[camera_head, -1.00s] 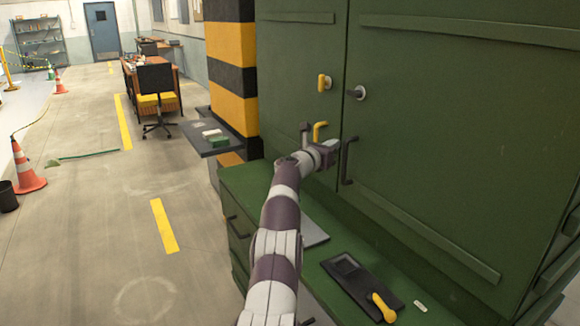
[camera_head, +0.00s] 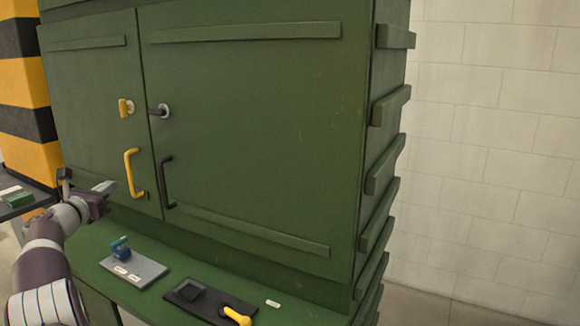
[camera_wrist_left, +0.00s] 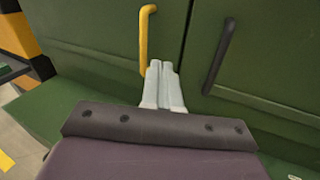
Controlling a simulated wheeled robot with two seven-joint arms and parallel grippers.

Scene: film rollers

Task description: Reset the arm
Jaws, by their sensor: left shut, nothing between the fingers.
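My left arm comes in from the lower left in the head view. Its gripper (camera_head: 104,188) is in front of the left part of the green cabinet (camera_head: 255,130), to the left of the yellow door handle (camera_head: 132,173). In the left wrist view the two pale fingers (camera_wrist_left: 162,86) are together with nothing between them. There their tips appear just below the lower end of the yellow handle (camera_wrist_left: 144,40), and I cannot tell whether they touch it. The black door handle (camera_head: 167,182) is to the right of the yellow one. Both cabinet doors look shut. My right gripper is not seen.
A striped pillar (camera_head: 28,122) stands at left. A pale block wall (camera_head: 490,150) is at right.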

